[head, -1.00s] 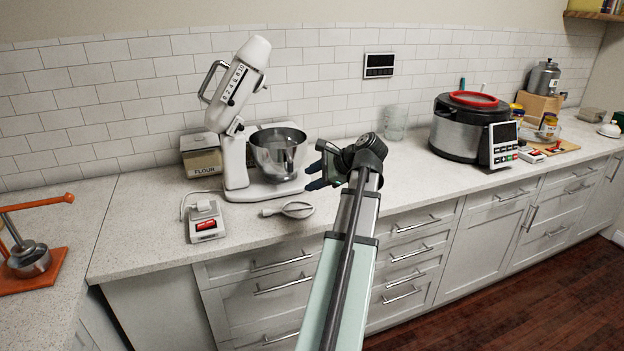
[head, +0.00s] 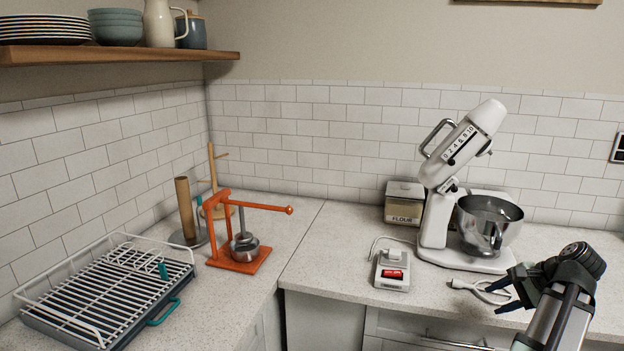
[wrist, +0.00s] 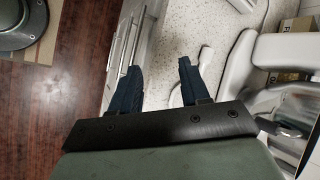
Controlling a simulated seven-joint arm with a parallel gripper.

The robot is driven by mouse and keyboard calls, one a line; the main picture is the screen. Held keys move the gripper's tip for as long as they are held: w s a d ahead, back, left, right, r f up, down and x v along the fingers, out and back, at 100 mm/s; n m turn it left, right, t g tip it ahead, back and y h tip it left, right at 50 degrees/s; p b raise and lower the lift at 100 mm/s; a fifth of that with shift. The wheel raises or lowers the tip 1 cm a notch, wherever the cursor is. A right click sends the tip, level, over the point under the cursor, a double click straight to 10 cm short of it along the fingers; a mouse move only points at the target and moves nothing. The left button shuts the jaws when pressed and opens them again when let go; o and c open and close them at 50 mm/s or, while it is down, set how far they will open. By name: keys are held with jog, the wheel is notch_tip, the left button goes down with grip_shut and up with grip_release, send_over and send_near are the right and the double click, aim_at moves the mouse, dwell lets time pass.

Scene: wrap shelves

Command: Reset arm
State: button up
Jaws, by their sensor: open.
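My gripper (head: 507,288) is at the lower right of the head view, by the front part of the counter, in front of the white stand mixer (head: 448,190). Its two dark fingers are apart with nothing between them. In the wrist view the gripper (wrist: 160,80) also shows open and empty, with the speckled counter (wrist: 205,25) and white drawer fronts beyond the fingers. I cannot tell how high the fingers are above the counter.
The mixer head is tilted up over a metal bowl (head: 488,224). A white device with a red switch (head: 393,271), a flour box (head: 404,203), an orange press (head: 240,245) and a dish rack (head: 110,285) stand on the counter. A wooden shelf (head: 120,50) hangs upper left.

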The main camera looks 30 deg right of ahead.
jog(key=w+a+f+m+g+y, duration=0.1)
jog(key=a+f, duration=0.3)
jog(key=f, duration=0.5)
jog(key=a+f+g+y, duration=0.15)
jog(key=a+f, duration=0.25)
jog(key=f, duration=0.5)
jog(key=w+a+f+m+g, duration=0.1)
jog(key=a+f+g, duration=0.15)
jog(key=f, duration=0.65)
jog(key=w+a+f+n+g, duration=0.25)
jog(key=a+f+n, duration=0.25)
jog(key=a+f, duration=0.55)
jog(key=w+a+f+n+g, duration=0.3)
jog(key=a+f, duration=0.5)
jog(key=a, duration=0.6)
jog(key=s+a+f+n+g+h, duration=0.2)
jog(key=s+a+f+n, duration=0.4)
jog(key=a, duration=0.3)
jog(key=s+a+f+n+g+h, duration=0.1)
jog(key=s+a+f+n+h, duration=0.1)
jog(key=s+a+f+n, duration=0.4)
jog(key=a+n, duration=0.2)
jog(key=a, duration=0.1)
jog(key=shift+s+a+g, duration=0.25)
jog(key=shift+s+g, duration=0.1)
